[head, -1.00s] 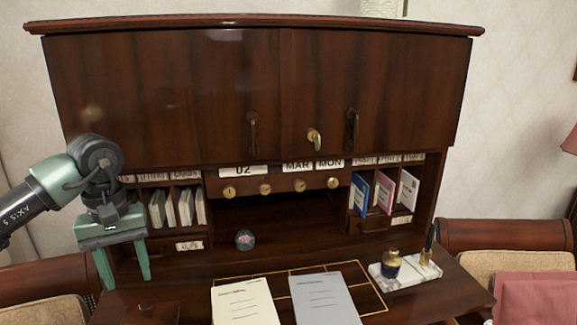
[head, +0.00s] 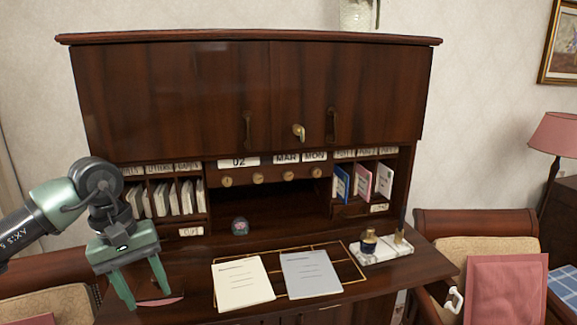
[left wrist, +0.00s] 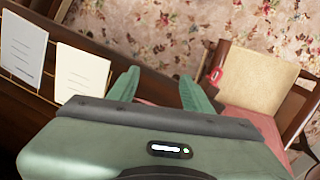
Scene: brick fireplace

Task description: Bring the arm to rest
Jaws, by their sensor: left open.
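My left gripper (head: 142,288) is in the head view at the lower left, in front of the left end of the wooden desk (head: 400,283). Its green fingers point down, apart, with nothing between them. In the left wrist view the two fingers (left wrist: 157,92) also show spread and empty. The desk's edge and the floor lie beyond them. My right gripper is in neither view.
A cream paper (head: 241,283) and a grey paper (head: 310,274) lie on the desk. A marble pen stand (head: 380,251) is at the right and a round paperweight (head: 240,226) at the back. Chairs stand left and right; a beige chair seat (left wrist: 250,78) shows in the left wrist view.

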